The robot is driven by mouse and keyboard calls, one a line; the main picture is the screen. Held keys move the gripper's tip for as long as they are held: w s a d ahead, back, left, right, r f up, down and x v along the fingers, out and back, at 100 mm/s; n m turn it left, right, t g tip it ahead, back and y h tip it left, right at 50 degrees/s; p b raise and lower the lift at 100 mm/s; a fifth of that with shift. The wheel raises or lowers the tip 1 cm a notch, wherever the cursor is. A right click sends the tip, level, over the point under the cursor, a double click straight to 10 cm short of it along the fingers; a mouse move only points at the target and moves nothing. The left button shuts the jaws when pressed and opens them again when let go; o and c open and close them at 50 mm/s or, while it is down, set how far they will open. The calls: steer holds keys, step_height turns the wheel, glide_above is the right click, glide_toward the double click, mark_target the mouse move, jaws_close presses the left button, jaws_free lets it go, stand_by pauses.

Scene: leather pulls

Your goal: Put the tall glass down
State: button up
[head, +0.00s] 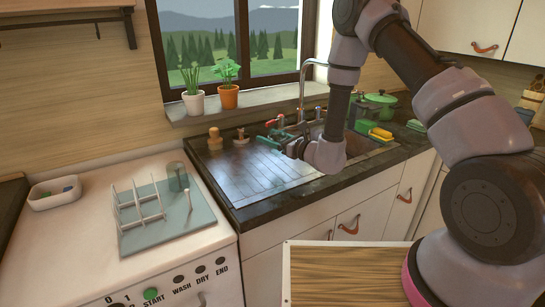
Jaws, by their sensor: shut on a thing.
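My gripper (284,143) is over the back of the steel drainer beside the sink, pointing left from my wrist. It is small in the head view and partly hidden by the wrist. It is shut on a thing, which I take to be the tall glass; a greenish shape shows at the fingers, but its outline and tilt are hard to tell. Another clear, greenish glass (177,177) stands upright on the blue-grey rack tray (150,238) on the white appliance at the left, well apart from my gripper.
White rack prongs and a peg (189,200) stand on the tray. A white dish (54,193) is at the far left. The ribbed drainer (245,178) is mostly clear. A tap (302,90), wooden items (214,138), a yellow sponge (380,133) and a green pot (380,98) surround the sink.

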steer(key=shift+f, duration=2.65)
steer(key=shift+f, duration=0.15)
steer(key=o, duration=1.6)
steer(key=shift+c, duration=0.2)
steer(key=v, duration=1.1)
